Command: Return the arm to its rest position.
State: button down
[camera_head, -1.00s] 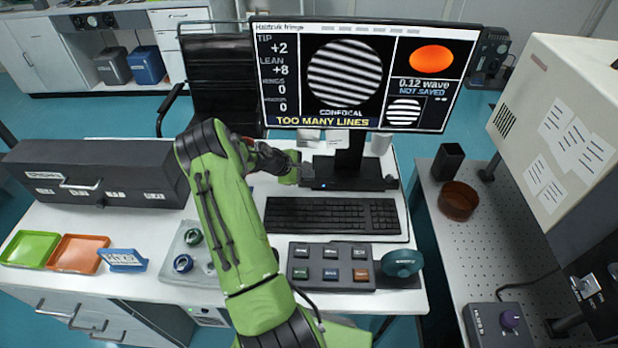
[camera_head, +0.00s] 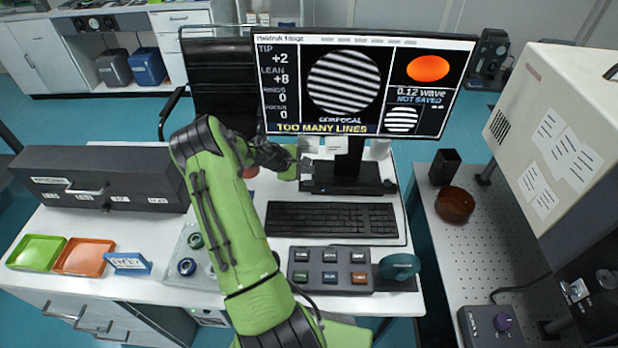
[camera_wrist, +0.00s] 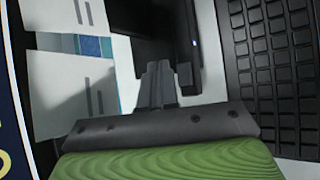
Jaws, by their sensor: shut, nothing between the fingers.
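My green arm (camera_head: 222,215) reaches up over the white desk from the bottom of the head view. My gripper (camera_head: 306,166) is near the foot of the monitor, left of its stand, above the keyboard's far side. In the wrist view my gripper (camera_wrist: 158,70) shows its two dark fingers close together with nothing between them. Beyond the fingertips lie the dark monitor base (camera_wrist: 184,45) and white paper cards. The exact gap between the fingers and the desk cannot be told.
The monitor (camera_head: 365,85) stands behind the gripper, reading "TOO MANY LINES". The keyboard (camera_head: 330,219) and a button box (camera_head: 330,270) lie to the right of the arm. A dark case (camera_head: 100,178), green tray (camera_head: 36,252) and orange tray (camera_head: 84,257) sit left.

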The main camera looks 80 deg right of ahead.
notch_tip(320, 180, up, 3)
jog(key=shift+r+p, duration=0.1)
jog(key=shift+p, duration=0.8)
